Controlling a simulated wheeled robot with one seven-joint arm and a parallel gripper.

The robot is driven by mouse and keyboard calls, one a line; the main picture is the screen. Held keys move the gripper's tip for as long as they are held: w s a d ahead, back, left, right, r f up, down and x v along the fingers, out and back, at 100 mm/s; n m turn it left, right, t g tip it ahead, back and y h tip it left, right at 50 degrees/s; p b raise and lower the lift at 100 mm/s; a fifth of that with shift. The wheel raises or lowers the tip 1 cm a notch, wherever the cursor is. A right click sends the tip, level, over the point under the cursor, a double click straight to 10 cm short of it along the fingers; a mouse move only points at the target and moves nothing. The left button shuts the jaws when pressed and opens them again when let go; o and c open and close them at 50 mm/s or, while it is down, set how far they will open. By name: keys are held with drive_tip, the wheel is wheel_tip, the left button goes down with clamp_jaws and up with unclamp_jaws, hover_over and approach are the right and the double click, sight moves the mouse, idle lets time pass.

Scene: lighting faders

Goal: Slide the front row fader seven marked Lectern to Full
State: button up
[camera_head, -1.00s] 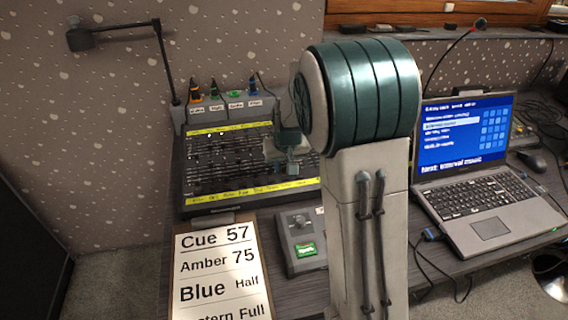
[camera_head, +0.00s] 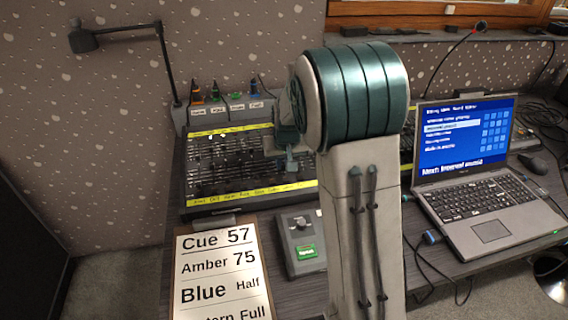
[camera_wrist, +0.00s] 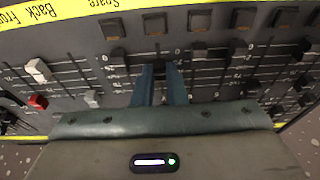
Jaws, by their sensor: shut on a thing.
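The lighting console (camera_head: 186,205) stands on the desk, with rows of faders between yellow label strips. My gripper (camera_head: 290,165) reaches down over its right part, and my arm hides the faders behind it. In the wrist view my gripper's two blue fingers (camera_wrist: 162,82) are close together over a fader slot. They are shut on a dark fader cap (camera_wrist: 159,67), mostly hidden between the tips, near the "0" end of its scale. The Lectern label cannot be read in either view. The cue card (camera_head: 222,275) shows Cue 57, Amber 75, Blue Half and a cut-off line ending in "Full".
A white cap (camera_wrist: 38,70) and a red cap (camera_wrist: 38,102) sit left of my fingers. Dark square buttons (camera_wrist: 198,21) line the console behind. A small box with a green button (camera_head: 304,250) is in front of the console; a laptop (camera_head: 480,215) stands right.

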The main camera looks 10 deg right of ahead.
sight(283, 171)
drive_tip(key=shift+w+r+p, duration=0.15)
drive_tip(key=shift+w+p, duration=0.45)
drive_tip(key=shift+w, duration=1.55)
drive_tip(key=o, duration=0.4)
drive_tip(key=shift+r, duration=0.15)
drive_tip(key=shift+r+p, duration=0.7)
drive_tip(key=shift+r, duration=0.45)
drive_tip(key=shift+r, duration=0.2)
drive_tip(key=v, duration=1.3)
drive_tip(key=shift+s+r+p, duration=0.15)
drive_tip(key=shift+s+p, duration=0.05)
drive_tip(key=shift+p, duration=0.15)
